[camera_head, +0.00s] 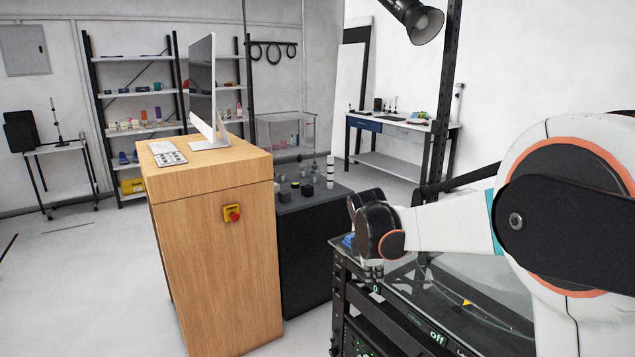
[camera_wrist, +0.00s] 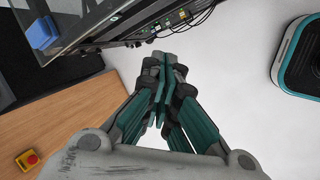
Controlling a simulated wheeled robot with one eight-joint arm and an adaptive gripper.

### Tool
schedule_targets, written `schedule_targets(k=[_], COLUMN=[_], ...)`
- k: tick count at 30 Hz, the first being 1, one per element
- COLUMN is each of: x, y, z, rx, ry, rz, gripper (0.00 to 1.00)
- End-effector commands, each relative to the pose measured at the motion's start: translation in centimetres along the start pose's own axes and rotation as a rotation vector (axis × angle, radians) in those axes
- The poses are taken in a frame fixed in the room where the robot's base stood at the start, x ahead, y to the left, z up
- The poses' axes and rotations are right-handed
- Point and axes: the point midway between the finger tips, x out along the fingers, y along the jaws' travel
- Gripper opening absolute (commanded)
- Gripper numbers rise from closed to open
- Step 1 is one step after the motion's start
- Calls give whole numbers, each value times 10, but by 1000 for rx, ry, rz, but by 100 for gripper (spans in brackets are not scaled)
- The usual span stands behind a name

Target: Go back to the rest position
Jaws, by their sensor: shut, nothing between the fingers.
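My gripper (camera_wrist: 166,68) shows in the middle of the wrist view with its teal-and-grey fingers drawn together and nothing between them. It hangs over bare floor, close beside the edge of the black equipment rack in that picture. In the head view my white arm with orange rings reaches in from the right. Its wrist end is above the near left corner of the rack (camera_head: 405,318), and the fingers are mostly hidden there.
A wooden cabinet (camera_head: 215,265) with a red stop button (camera_head: 232,213) and a monitor (camera_head: 203,85) stands left of the rack. A blue block (camera_wrist: 42,33) lies on the rack's top. A dark table (camera_head: 305,235) bears small blocks.

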Motion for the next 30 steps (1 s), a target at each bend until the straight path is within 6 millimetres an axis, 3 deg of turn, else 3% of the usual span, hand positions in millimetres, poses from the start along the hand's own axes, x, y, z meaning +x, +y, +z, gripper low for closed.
schedule_targets(k=[6, 15, 24, 30], x=[-62, -123, -158, -165], y=[-39, -106, -186, -240], z=[32, 68, 93, 103], rx=[256, 614, 975, 1214], ry=[49, 126, 216, 281], rz=[34, 66, 83, 82], gripper=[0, 0, 0, 0])
